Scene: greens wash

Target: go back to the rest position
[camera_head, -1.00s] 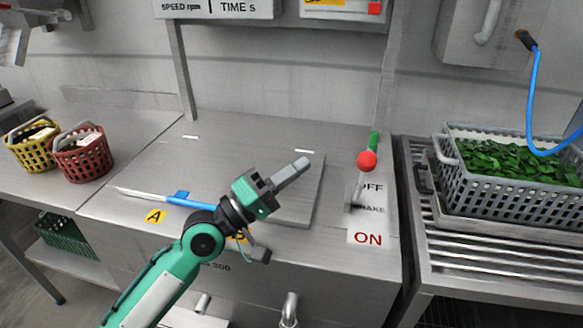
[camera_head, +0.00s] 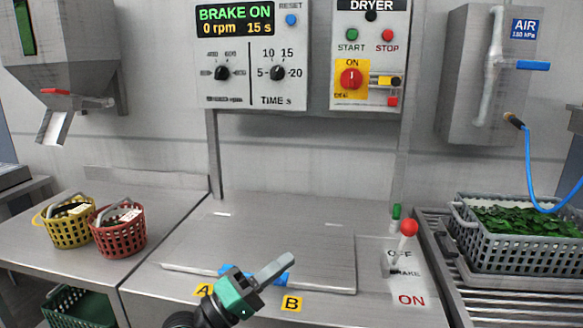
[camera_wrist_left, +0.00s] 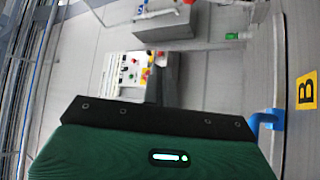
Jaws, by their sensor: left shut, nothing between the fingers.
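My left gripper (camera_head: 272,270) is in the head view at the bottom centre, in front of the steel dryer housing and its lid (camera_head: 310,255). Its fingers are together and hold nothing. In the picture it overlaps a blue handle (camera_head: 236,272) between the yellow labels A (camera_head: 203,290) and B (camera_head: 291,304). In the left wrist view the blue part (camera_wrist_left: 266,120) and label B (camera_wrist_left: 306,91) show at the right. My right gripper is in neither view.
A lever with a red knob (camera_head: 409,228) stands right of the lid. A grey crate of greens (camera_head: 520,252) sits on the right rack. Yellow (camera_head: 72,232) and red (camera_head: 120,240) baskets stand at the left. The control panel (camera_head: 250,100) reads BRAKE ON, 0 rpm.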

